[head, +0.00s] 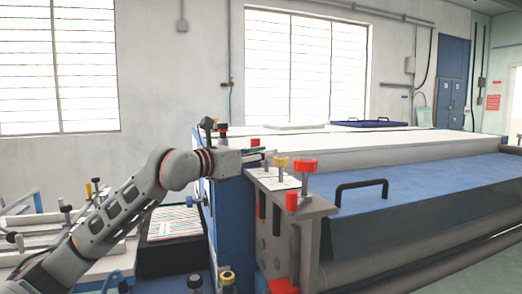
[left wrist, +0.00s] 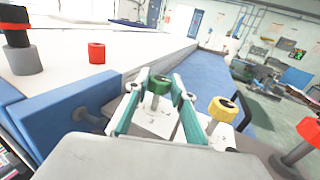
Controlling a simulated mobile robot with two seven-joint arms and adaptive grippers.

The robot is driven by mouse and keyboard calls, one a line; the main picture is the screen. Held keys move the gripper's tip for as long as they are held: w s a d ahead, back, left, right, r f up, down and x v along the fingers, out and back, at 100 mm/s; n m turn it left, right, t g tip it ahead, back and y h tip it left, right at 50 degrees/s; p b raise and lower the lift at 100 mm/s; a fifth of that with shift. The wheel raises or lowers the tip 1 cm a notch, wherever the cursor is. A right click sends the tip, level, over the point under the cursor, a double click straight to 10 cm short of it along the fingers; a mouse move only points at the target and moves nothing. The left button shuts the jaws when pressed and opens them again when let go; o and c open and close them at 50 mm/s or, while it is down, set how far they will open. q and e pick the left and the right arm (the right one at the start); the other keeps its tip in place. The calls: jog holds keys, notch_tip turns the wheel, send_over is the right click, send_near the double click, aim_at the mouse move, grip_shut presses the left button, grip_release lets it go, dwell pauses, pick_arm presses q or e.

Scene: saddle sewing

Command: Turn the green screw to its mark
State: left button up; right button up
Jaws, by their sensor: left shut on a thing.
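The green screw (left wrist: 160,83) stands upright on a pale metal bracket plate (left wrist: 152,124) in the left wrist view, with its round knob on a grey shaft. My left gripper (left wrist: 155,90) has its two teal fingers on either side of the knob and is shut on it. In the head view the left gripper (head: 258,154) reaches in from the left to the bracket's top; the green knob is mostly hidden there. I cannot make out the screw's mark. My right gripper is in neither view.
A yellow screw (head: 281,163) and a red screw (head: 304,167) stand on the bracket just right of my left gripper. A black handle (head: 361,188) rises from the blue machine cover (head: 440,185). A loose-looking red cylinder (left wrist: 97,53) stands on the white surface.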

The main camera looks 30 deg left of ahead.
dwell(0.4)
pick_arm(q)
jog(key=o, duration=1.1)
jog(key=shift+v, duration=6)
jog(key=shift+d, duration=0.15)
